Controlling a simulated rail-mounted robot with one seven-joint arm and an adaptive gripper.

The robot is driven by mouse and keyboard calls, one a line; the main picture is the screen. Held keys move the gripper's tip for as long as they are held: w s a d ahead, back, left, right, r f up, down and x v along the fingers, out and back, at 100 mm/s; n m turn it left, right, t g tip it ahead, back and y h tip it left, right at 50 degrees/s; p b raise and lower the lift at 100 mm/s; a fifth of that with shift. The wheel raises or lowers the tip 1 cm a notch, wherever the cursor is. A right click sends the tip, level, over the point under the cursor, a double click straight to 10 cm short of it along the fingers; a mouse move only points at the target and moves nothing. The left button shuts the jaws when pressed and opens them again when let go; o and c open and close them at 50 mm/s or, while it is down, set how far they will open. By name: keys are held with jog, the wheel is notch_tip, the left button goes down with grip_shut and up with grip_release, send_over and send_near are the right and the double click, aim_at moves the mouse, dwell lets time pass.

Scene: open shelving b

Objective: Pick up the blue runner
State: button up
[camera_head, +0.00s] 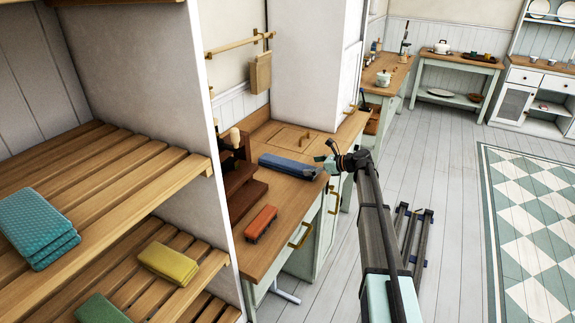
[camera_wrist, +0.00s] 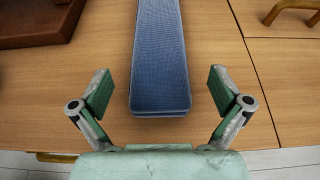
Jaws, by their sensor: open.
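The blue runner (camera_head: 290,167) is a long folded blue cloth lying on the wooden counter (camera_head: 248,262). In the wrist view the runner (camera_wrist: 160,55) extends from the top edge down to its near end, between my two fingers. My gripper (camera_wrist: 160,92) is open, with one green-padded finger on each side of the runner and a gap on both sides. In the head view my gripper (camera_head: 332,163) is at the right end of the runner, by the counter's front edge. I cannot tell how high the fingers are above the counter.
An orange folded cloth (camera_head: 260,223) lies nearer on the counter. A brown stepped wooden stand (camera_head: 240,185) is left of the runner. Slatted shelves at left hold teal (camera_head: 38,225), yellow (camera_head: 168,263) and green (camera_head: 102,309) cloths. Brass handles (camera_head: 301,236) stick out below the counter.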

aim_at(302, 167)
jog(key=shift+p+x, duration=1.25)
jog(key=shift+x, duration=1.45)
jog(key=c, duration=1.5)
